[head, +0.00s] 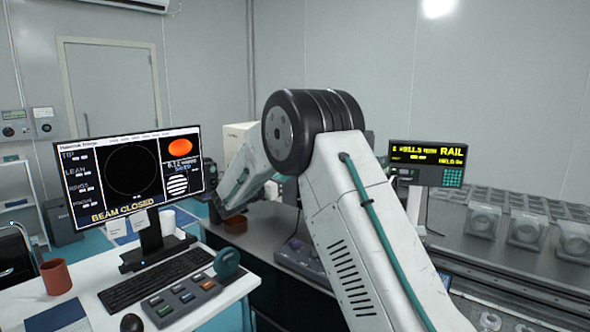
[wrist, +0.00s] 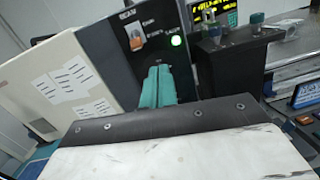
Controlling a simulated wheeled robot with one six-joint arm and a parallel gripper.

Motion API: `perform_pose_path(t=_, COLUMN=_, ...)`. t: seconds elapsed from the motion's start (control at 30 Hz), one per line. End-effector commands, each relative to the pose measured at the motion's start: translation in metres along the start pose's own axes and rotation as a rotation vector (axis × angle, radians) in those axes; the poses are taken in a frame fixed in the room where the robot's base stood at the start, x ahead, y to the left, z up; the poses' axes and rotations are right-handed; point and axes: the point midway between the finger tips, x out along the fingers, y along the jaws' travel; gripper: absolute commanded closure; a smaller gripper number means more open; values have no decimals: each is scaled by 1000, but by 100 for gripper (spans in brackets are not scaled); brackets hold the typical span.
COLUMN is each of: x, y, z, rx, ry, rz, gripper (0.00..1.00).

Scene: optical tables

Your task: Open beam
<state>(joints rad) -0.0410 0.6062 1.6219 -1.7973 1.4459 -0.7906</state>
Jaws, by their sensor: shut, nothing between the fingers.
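The monitor (head: 133,172) on the left desk reads "BEAM CLOSED" under a dark round display. In the wrist view, a dark upright panel (wrist: 101,48) carries an orange switch (wrist: 133,40) and a lit green lamp (wrist: 176,41). Its small lettering is too blurred to read surely. My gripper (wrist: 158,72) shows its teal fingers together and empty. The fingertips appear just below the switch and lamp in the picture; whether they touch the panel I cannot tell. In the head view my arm hides the panel's front.
A keyboard (head: 155,280), a button box (head: 184,298) and a brown mug (head: 56,277) occupy the white desk. A yellow-lettered "RAIL" display (head: 428,163) stands on the grey bench, with several grey mounts to its right. In the wrist view, a dark block with knobs (wrist: 229,61) stands right of the panel.

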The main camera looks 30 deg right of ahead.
Motion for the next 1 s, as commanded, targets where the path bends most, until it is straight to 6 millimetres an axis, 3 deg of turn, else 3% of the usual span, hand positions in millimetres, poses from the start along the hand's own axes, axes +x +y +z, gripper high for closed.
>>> perform_pose_path(t=0.1, x=-1, y=24, z=-16, rx=-64, ry=-59, rz=51, gripper=100)
perform_pose_path(t=0.2, x=-1, y=32, z=-20, rx=-85, ry=-81, rz=70, gripper=100)
perform_pose_path(t=0.6, x=2, y=33, z=-19, rx=-87, ry=-85, rz=72, gripper=100)
perform_pose_path(t=0.77, x=22, y=34, z=-18, rx=-86, ry=-84, rz=70, gripper=100)
perform_pose_path(t=1.0, x=66, y=37, z=-15, rx=-86, ry=-84, rz=70, gripper=100)
